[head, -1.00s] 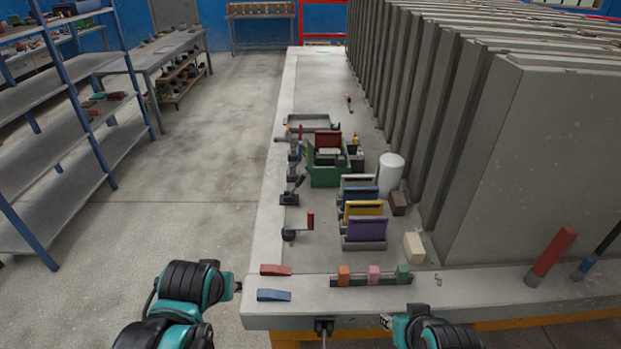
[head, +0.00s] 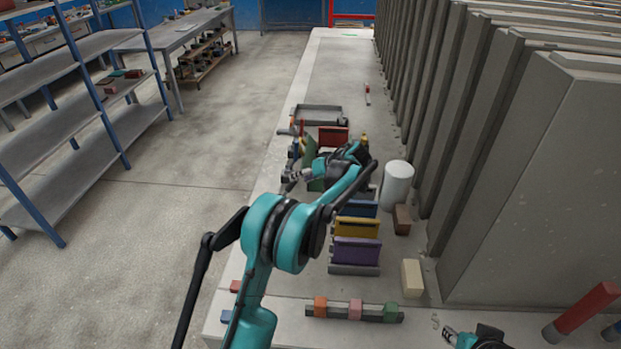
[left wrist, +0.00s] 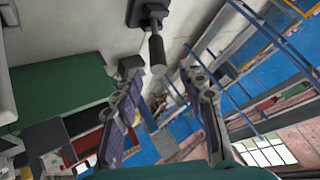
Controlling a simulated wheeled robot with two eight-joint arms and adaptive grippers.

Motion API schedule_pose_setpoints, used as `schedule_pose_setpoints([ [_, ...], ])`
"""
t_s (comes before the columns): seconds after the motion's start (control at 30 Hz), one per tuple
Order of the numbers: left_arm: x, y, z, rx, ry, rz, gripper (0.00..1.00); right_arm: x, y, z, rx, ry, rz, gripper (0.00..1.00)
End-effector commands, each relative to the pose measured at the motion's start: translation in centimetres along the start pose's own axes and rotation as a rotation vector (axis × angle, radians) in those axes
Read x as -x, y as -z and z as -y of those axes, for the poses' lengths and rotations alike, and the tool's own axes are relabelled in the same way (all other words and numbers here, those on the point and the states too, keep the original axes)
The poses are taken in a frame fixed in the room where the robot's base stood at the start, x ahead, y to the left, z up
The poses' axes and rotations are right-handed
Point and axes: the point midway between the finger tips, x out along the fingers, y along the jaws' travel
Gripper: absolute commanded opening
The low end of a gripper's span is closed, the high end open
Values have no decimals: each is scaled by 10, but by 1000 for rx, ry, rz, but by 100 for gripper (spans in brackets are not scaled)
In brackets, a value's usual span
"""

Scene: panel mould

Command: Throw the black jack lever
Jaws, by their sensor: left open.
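The black lever (left wrist: 157,52) shows in the left wrist view, with a dark base at the top and a round black handle. The handle points down toward the space between my fingers. In the head view the lever is mostly hidden by my left arm and gripper. My left gripper (head: 298,176) is over the bench's left side, among the levers, its fingertips pointing left. In the left wrist view its two fingers (left wrist: 162,98) are apart, with nothing clearly held between them. My right gripper (head: 450,335) is low at the right, partly cut off.
A green box (left wrist: 65,95) is close by at the left of the wrist view. Purple (head: 357,252) and yellow (head: 357,228) plates stand in holders right of my left arm. A white cylinder (head: 397,184) and tall grey panels (head: 520,180) are further right.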

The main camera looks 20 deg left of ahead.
Motion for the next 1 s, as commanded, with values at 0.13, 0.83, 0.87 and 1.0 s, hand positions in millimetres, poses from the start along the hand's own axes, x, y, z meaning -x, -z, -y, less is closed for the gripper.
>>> schedule_pose_setpoints([
  [0.13, -10, 0, -7, 19, 24, -9, 41, -1, -1, 0, 0, 0, 0, 34],
  [0.83, -89, 0, -6, 20, 26, -11, 41, -21, -15, 0, 0, 0, 0, 34],
  [0.87, -89, 0, -6, 20, 26, -11, 41, -21, -15, 0, 0, 0, 0, 34],
  [1.0, -89, 1, -6, 20, 26, -11, 41, -20, -14, 0, 0, 0, 0, 34],
])
